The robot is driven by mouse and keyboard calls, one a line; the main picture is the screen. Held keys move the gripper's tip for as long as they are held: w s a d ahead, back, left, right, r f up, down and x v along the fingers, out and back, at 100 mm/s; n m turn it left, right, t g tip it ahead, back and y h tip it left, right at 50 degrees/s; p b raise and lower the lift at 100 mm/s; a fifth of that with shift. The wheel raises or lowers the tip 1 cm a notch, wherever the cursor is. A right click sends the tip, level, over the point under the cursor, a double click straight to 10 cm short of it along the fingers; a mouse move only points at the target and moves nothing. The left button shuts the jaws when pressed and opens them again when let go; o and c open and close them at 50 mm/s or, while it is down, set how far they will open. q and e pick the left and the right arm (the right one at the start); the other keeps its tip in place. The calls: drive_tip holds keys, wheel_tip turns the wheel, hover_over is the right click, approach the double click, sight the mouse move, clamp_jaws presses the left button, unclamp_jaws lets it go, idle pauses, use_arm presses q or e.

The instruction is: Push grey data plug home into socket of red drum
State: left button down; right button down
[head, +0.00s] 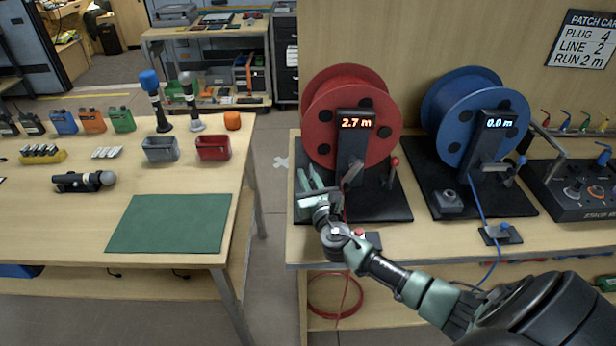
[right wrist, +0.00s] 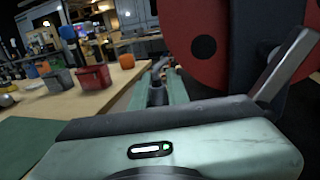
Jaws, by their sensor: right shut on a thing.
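The red drum (head: 378,130) stands on a black base at the left end of the right bench; its display reads 2.7 m. My right gripper (head: 312,186) is at the front left corner of that base, shut on a grey plug. In the right wrist view a dark grey upright piece, which looks like the plug (right wrist: 157,93), shows between the pale green fingers. The drum also shows there (right wrist: 205,45). The plug is too hidden in the head view to make out, and so is the drum's socket; I cannot tell how deep the plug sits. My left gripper is out of view.
A blue drum (head: 455,120) reading 0.0 m stands to the right, with a grey socket block (head: 447,201) on its base. A control box (head: 582,190) is at far right. The left table holds a green mat (head: 170,223). A floor gap separates table and bench.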

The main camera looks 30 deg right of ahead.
drive_tip(key=shift+f+b, duration=0.8)
drive_tip(key=shift+f, duration=0.1)
drive_tip(key=c, duration=1.3)
unclamp_jaws()
drive_tip(key=shift+s, duration=0.1)
drive_tip(key=v, duration=0.7)
drive_tip(key=shift+s+a, duration=0.15)
drive_tip(key=shift+s, duration=0.2)
drive_tip(key=shift+f, duration=0.1)
